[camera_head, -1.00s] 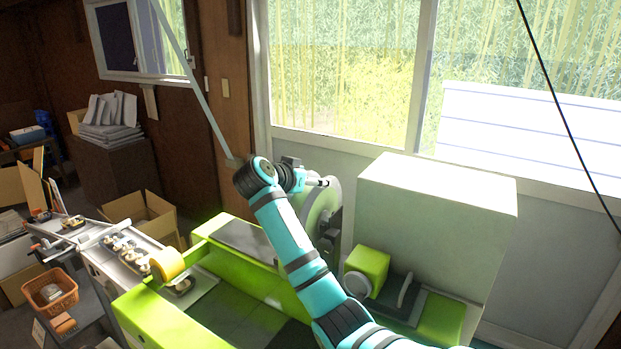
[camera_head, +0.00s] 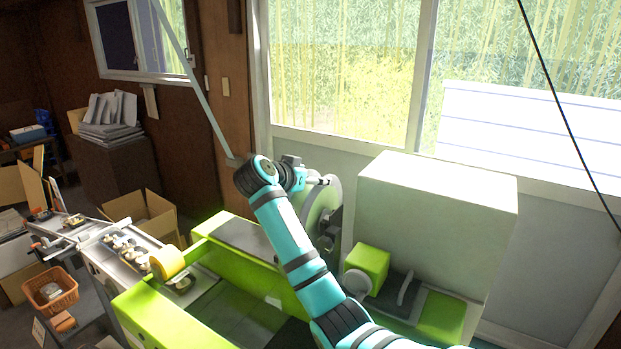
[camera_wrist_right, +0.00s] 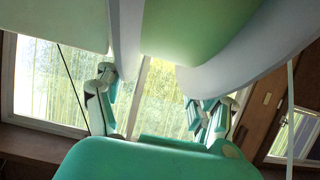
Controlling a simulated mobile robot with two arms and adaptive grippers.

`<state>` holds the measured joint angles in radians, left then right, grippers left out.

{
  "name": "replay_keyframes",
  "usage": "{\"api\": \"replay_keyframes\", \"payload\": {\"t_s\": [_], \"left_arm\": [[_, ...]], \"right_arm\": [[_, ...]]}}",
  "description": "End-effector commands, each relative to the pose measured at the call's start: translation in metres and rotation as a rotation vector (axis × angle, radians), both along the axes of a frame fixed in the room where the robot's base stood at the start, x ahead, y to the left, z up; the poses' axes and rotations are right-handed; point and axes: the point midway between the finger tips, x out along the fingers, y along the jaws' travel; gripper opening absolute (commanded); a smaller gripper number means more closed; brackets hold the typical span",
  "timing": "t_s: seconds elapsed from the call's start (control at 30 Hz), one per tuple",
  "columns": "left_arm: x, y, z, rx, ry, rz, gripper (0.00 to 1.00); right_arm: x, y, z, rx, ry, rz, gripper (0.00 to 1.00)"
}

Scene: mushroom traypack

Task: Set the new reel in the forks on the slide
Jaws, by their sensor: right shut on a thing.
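My right arm reaches up across the green machine (camera_head: 150,312), and its gripper (camera_head: 318,181) is at the top of a large pale green and white disc (camera_head: 321,209), which looks like the reel. In the right wrist view the same reel (camera_wrist_right: 205,28) fills the top, close to the fingers of my gripper (camera_wrist_right: 155,92), shut on it. Dark bracket parts (camera_head: 334,225) stand against the disc's right side. I cannot tell whether these are the forks or whether the reel rests in them. The slide cannot be made out clearly. My left gripper is not in view.
A big white box-shaped housing (camera_head: 440,190) stands right of the reel. A green block with a white round end (camera_head: 368,262) sits before it. A yellow roll (camera_head: 167,263) is on the machine's left. An orange basket (camera_head: 52,290) and open cardboard box (camera_head: 143,213) are further left.

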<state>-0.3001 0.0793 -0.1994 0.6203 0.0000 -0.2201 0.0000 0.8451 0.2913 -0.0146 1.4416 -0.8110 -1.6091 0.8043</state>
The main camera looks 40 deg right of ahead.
Motion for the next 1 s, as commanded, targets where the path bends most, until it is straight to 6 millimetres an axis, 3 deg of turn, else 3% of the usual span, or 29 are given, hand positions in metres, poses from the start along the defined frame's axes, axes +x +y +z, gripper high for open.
{"api": "replay_keyframes", "payload": {"t_s": [0.03,0.07,0.27,0.67,1.0], "left_arm": [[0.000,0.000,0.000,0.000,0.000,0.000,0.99],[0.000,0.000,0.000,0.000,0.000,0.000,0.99],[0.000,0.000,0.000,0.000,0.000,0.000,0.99],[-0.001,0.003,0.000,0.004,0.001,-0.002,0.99],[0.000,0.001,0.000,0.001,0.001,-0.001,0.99]], "right_arm": [[0.000,-0.001,0.001,-0.003,0.000,-0.001,0.09],[0.000,-0.001,0.001,-0.002,0.001,-0.001,0.69],[0.000,0.000,0.000,0.000,0.001,-0.001,0.95],[-0.001,0.007,0.001,0.001,0.003,0.002,0.98],[-0.017,0.066,0.027,0.002,-0.001,0.004,0.98]]}}
